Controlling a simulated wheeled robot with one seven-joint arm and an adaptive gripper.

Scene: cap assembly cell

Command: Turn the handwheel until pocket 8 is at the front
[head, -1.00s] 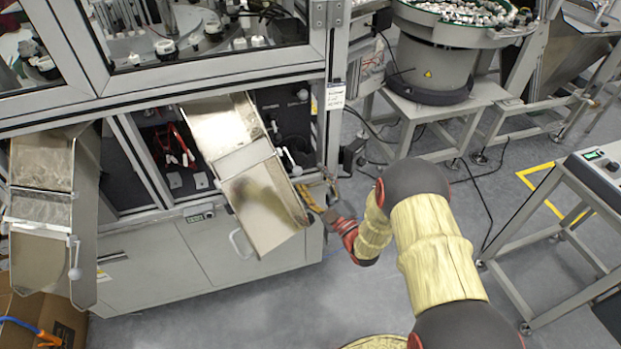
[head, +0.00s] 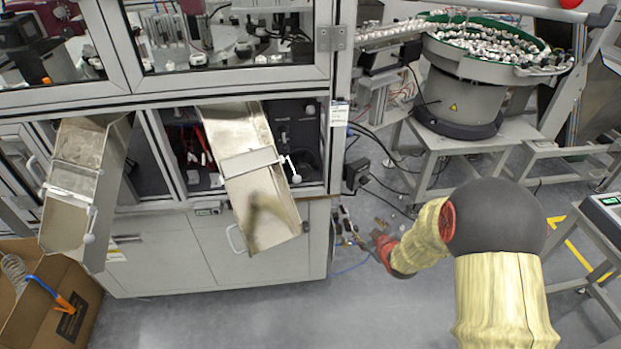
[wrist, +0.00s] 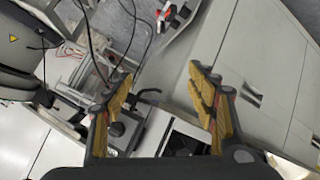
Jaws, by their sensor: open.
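My gripper (head: 348,236) is beside the right front corner of the machine's lower cabinet in the head view, small and partly hidden by its own wrist. In the wrist view my gripper (wrist: 160,82) has its two yellow fingers spread wide, with nothing between them. Behind them a black lever-like part (wrist: 150,92) shows near a pale box; I cannot tell whether it belongs to the handwheel. I cannot clearly make out the handwheel in either view. Fixtures with white parts (head: 245,50) show behind the machine window, but no pocket numbers can be read.
A metal chute (head: 262,200) juts from the cabinet, left of my gripper. Another chute (head: 75,190) is farther left. A bowl feeder (head: 465,100) stands on a grey stand at the back right. Cables lie on the floor near the cabinet corner.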

